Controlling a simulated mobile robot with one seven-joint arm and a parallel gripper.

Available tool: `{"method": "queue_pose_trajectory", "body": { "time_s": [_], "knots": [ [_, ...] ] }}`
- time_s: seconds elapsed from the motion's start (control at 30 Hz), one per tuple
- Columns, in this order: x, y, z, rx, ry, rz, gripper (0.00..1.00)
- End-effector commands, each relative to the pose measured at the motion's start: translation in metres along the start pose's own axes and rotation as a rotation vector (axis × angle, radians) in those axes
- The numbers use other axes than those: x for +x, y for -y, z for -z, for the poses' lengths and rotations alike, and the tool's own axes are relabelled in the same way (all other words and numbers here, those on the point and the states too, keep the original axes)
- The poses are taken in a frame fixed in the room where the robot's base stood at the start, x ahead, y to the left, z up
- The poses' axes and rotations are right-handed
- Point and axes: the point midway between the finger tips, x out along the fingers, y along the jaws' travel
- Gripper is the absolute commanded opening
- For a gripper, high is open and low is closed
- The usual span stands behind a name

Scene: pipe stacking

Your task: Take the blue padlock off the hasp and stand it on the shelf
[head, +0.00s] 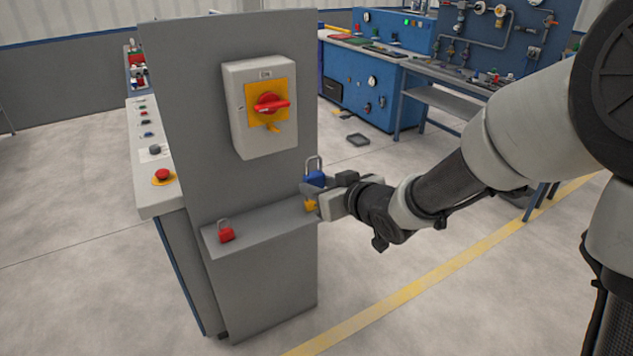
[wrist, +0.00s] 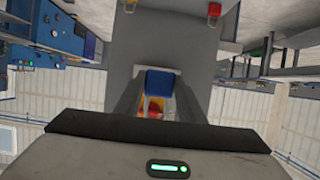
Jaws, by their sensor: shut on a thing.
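The blue padlock (head: 314,179) is between the fingers of my gripper (head: 318,187), upright with its shackle up, above the right end of the grey shelf (head: 262,231). In the wrist view the blue padlock (wrist: 160,82) sits between both fingers. My gripper is shut on its body. The padlock is clear of the hasp (head: 272,127), the yellow tab under the red switch handle. The hasp looks empty. A gap shows between the padlock and the shelf top.
A red padlock (head: 227,234) stands on the shelf's left part. A yellow padlock (head: 310,205) stands at its right end, below my gripper and partly hidden. The shelf's middle is bare. The switch box (head: 238,118) juts from the grey panel above.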

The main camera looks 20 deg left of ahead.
Motion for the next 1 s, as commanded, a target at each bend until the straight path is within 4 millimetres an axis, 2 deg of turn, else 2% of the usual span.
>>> {"method": "queue_pose_trajectory", "body": {
  "time_s": [0.8, 1.0],
  "knots": [
    [-0.038, 0.000, -0.015, 0.000, -0.001, 0.000, 0.11],
    [-0.040, 0.000, -0.016, 0.000, -0.002, 0.000, 0.11]
  ]
}}
